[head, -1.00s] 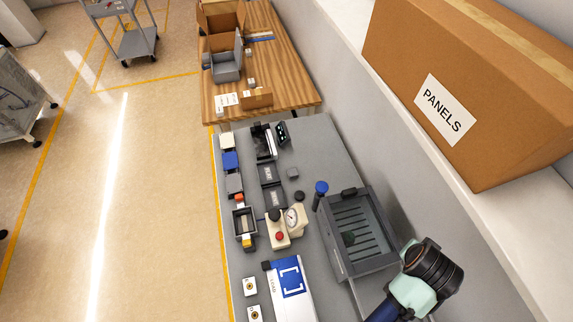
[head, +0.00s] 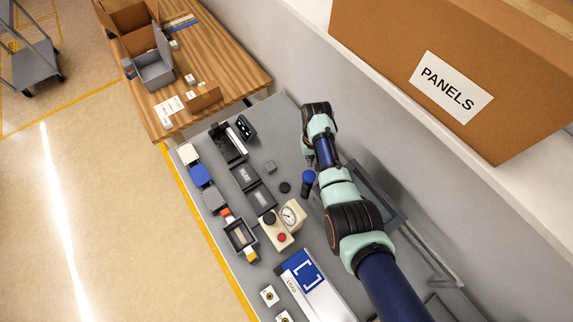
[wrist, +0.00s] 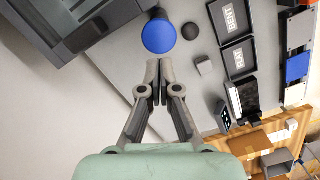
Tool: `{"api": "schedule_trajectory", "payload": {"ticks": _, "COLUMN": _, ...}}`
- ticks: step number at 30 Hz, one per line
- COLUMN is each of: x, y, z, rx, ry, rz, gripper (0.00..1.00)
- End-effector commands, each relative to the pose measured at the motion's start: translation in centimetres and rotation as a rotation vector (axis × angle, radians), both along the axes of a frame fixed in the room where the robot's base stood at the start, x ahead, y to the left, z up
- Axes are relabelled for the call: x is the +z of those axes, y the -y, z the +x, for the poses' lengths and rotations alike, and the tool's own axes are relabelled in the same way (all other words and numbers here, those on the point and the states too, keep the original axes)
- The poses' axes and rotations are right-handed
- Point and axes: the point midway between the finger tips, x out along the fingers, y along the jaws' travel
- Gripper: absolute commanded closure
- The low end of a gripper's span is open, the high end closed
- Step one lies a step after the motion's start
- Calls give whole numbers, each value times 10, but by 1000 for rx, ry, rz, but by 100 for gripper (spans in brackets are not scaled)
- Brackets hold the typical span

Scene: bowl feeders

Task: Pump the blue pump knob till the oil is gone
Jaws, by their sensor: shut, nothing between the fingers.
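The blue pump knob (head: 308,178) stands upright on the grey bench, just left of my arm in the head view. In the wrist view the round blue top of the knob (wrist: 158,36) is just beyond my fingertips. My gripper (wrist: 159,66) is shut and empty, its tips pointing at the knob; I cannot tell whether they touch it. In the head view my gripper is mostly hidden by my arm. The dark grey slotted basin (head: 388,205) beside the knob is partly covered by my arm. No oil can be made out.
A wall runs along the right, with a large PANELS carton (head: 430,60) above.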

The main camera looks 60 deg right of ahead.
Motion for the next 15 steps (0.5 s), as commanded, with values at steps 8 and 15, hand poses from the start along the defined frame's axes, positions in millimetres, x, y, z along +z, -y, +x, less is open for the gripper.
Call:
{"api": "schedule_trajectory", "payload": {"ticks": 8, "x": 0, "y": 0, "z": 0, "rx": 1, "ry": 0, "rz": 0, "gripper": 100}}
{"api": "schedule_trajectory", "payload": {"ticks": 15, "x": -14, "y": -1, "z": 0, "rx": 1, "ry": 0, "rz": 0, "gripper": 100}}
